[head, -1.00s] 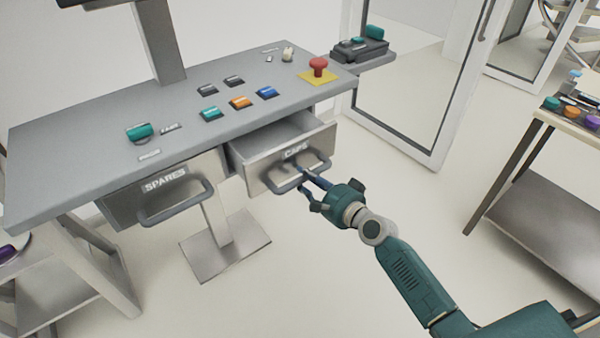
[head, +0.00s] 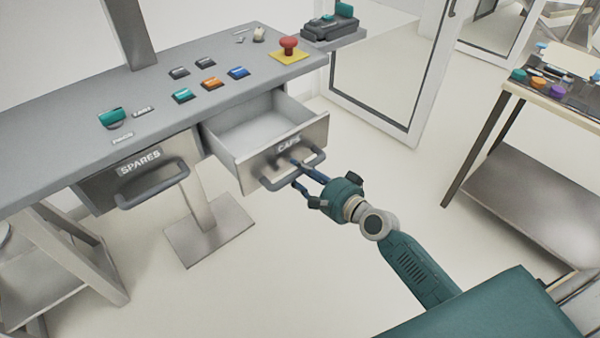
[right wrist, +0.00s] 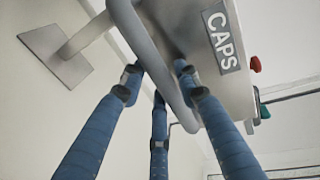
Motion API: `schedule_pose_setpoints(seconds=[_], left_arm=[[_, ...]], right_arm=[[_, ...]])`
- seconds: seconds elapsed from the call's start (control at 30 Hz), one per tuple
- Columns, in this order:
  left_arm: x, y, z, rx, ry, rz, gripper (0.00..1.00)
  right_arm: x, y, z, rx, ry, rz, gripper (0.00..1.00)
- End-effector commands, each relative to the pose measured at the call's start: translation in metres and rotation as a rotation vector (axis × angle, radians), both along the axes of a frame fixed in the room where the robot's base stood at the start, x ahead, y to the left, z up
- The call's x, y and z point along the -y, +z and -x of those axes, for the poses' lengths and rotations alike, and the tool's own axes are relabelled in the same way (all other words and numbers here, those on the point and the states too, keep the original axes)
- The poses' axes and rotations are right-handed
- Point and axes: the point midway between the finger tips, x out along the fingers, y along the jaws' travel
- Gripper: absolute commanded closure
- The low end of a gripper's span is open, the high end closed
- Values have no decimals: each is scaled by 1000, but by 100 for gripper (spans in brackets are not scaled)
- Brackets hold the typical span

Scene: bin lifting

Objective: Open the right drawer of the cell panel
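The right drawer (head: 311,135) of the cell panel, labelled CAPS, stands well pulled out in the head view, and its pale inside, which looks empty, shows. My right gripper (head: 291,174) is at its bar handle (head: 272,184). In the right wrist view the blue fingers (right wrist: 158,78) lie on both sides of the handle (right wrist: 146,45) and look closed around it, below the CAPS label (right wrist: 220,38). The left drawer (head: 106,185), labelled SPARES, is shut. My left gripper is not in view.
The grey panel top (head: 60,130) carries coloured switches and a red mushroom button (head: 289,46) on a yellow plate. A glass door (head: 380,75) stands behind. A side table (head: 520,90) is at the right. Floor between is clear.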

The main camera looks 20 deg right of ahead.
Motion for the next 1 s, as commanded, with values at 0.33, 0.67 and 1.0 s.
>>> schedule_pose_setpoints(seconds=[0.33, 0.67, 1.0], left_arm=[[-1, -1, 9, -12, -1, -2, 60], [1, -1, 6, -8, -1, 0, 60], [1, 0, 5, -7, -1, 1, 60]], right_arm=[[0, 0, 1, 0, 0, 0, 56], [18, 8, 49, -4, 1, 2, 56], [37, 21, 102, -2, 2, 4, 56]])
